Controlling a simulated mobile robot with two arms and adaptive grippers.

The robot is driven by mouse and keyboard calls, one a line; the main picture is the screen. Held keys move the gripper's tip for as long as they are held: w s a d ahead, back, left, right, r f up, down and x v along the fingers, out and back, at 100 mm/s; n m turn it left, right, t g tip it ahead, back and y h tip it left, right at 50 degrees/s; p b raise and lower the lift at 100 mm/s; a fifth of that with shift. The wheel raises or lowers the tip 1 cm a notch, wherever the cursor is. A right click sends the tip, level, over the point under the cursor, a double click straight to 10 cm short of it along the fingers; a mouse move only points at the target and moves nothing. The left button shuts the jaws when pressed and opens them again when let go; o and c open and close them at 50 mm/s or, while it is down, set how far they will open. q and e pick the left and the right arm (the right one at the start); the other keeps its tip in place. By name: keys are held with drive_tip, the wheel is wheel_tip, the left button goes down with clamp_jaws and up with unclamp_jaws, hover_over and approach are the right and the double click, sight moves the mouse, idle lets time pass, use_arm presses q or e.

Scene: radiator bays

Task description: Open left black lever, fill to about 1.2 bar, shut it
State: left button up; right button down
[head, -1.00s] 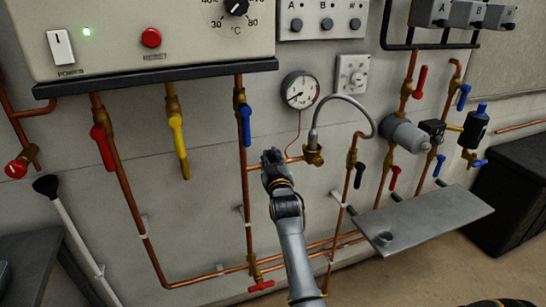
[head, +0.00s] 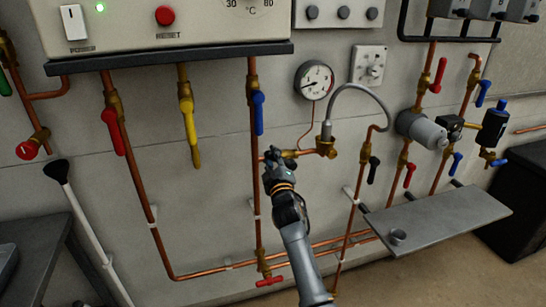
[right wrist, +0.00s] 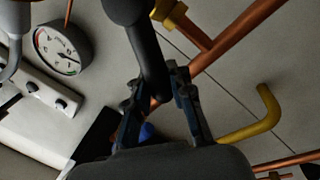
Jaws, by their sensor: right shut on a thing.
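My right gripper (head: 272,156) is at the wall, just left of the brass valve (head: 326,146) at the left end of the grey filling hose (head: 355,88). In the right wrist view its two fingers (right wrist: 158,105) are shut on the left black lever (right wrist: 150,65), a dark rounded handle. In the head view that lever is hidden behind the gripper. The round pressure gauge (head: 314,80) hangs above the valve. It also shows in the right wrist view (right wrist: 60,48); its reading is too small to tell. My left gripper is not in view.
Another black lever (head: 373,170) hangs at the hose's right end. Red (head: 113,131), yellow (head: 190,135) and blue (head: 258,113) levers hang under the boiler (head: 180,35). A grey shelf (head: 440,218) juts out at the lower right.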

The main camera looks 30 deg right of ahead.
drive_tip(key=shift+f, duration=0.3)
drive_tip(key=c, duration=1.2)
unclamp_jaws()
drive_tip(key=shift+d, duration=0.1)
drive_tip(key=shift+r, duration=0.1)
drive_tip(key=shift+s, duration=0.1)
drive_tip(key=v, duration=1.2)
